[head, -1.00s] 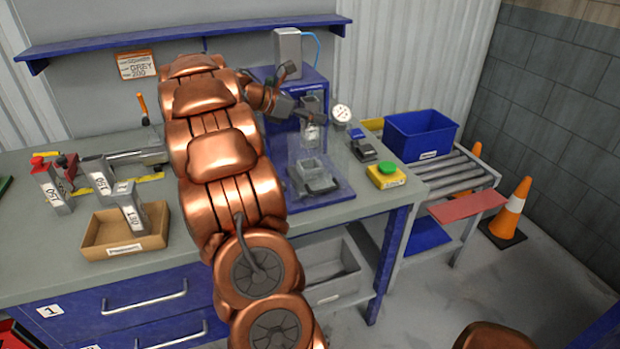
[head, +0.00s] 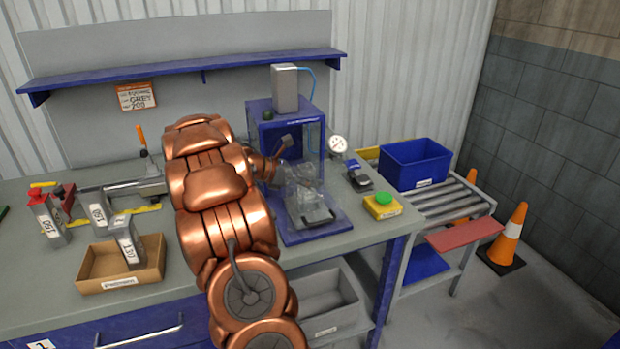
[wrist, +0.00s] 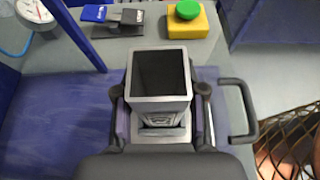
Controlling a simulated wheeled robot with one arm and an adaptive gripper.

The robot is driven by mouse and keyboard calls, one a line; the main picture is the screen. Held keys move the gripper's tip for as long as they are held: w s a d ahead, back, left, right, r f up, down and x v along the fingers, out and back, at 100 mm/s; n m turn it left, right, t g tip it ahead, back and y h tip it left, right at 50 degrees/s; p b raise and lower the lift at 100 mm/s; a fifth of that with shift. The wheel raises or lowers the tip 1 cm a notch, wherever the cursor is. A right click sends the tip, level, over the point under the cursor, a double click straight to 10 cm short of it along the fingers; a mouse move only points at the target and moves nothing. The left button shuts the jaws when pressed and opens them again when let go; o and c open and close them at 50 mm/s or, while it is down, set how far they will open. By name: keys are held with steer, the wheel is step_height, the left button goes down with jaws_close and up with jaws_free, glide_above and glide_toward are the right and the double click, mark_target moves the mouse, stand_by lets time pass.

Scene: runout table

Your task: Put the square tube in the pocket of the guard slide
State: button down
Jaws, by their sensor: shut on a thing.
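My gripper (wrist: 161,118) is shut on a grey square tube (wrist: 160,101), with one finger on each side of it. The tube's dark open end faces the wrist camera. In the head view my gripper (head: 284,174) is low in front of the blue press, close above the guard slide (head: 310,212). The slide's grey handle (wrist: 243,112) shows right of the tube in the wrist view. The gripper, the tube and the clear guard hide the pocket, so I cannot tell whether the tube's lower end is inside it.
The blue press (head: 284,128) stands behind, with a dial gauge (head: 338,145) at its right. A yellow box with a green button (head: 382,206) is right of the slide. A cardboard tray (head: 150,272) and several other square tubes are at left. A blue bin (head: 415,164) stands on rollers.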

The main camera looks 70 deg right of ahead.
steer(key=c, duration=0.7)
jaws_free()
steer(key=shift+f, duration=0.1)
steer(key=b+v, duration=0.2)
steer(key=v, duration=0.9)
steer(key=w+a+m+t+y, duration=0.1)
steer(key=a+m+t, duration=0.1)
steer(key=a, duration=0.9)
steer(key=s+a+f+m+t+y, duration=0.2)
steer(key=s+a, duration=0.2)
steer(key=a, duration=0.9)
steer(key=s+a+f+m+t+y, duration=0.2)
steer(key=s+a, duration=0.3)
steer(key=a, duration=0.8)
steer(key=s+a+f+m+t+y, duration=0.1)
steer(key=s+a+f+m+y, duration=0.1)
steer(key=a, duration=1.1)
steer(key=shift+s+a+f+t+y, duration=0.2)
steer(key=shift+s+f+y, duration=0.25)
steer(key=shift+s, duration=0.25)
steer(key=shift+s+a+f+t+y, duration=0.2)
steer(key=shift+s+f+y, duration=0.2)
steer(key=shift+s, duration=0.3)
steer(key=shift+d, duration=0.1)
